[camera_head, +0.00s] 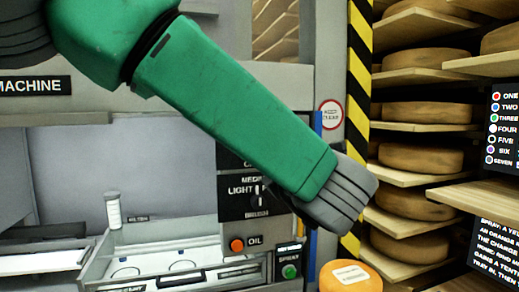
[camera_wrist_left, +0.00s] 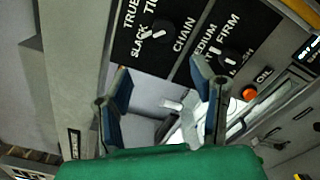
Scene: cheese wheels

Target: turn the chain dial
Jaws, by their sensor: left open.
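The chain dial (camera_wrist_left: 160,33) is a dark round knob with a pale pointer on a black panel in the left wrist view. Its labels read TRUE, SLACK and CHAIN, with another partly cut off; the pointer's exact setting is unclear. In the head view my green left arm hides this dial. My left gripper (camera_wrist_left: 160,72) is open and empty, with blue-padded fingers spread apart. The chain dial lies beyond the fingertips, in line with the gap between them, and no finger visibly touches it. My right gripper is in neither view.
The brush dial (camera_wrist_left: 229,59) sits beside the chain panel, close to one fingertip. An orange OIL button (camera_head: 236,245) and a green SPRAY button (camera_head: 289,271) are below. An orange cheese wheel (camera_head: 350,278) stands at right, before shelves of cheese wheels (camera_head: 420,160).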

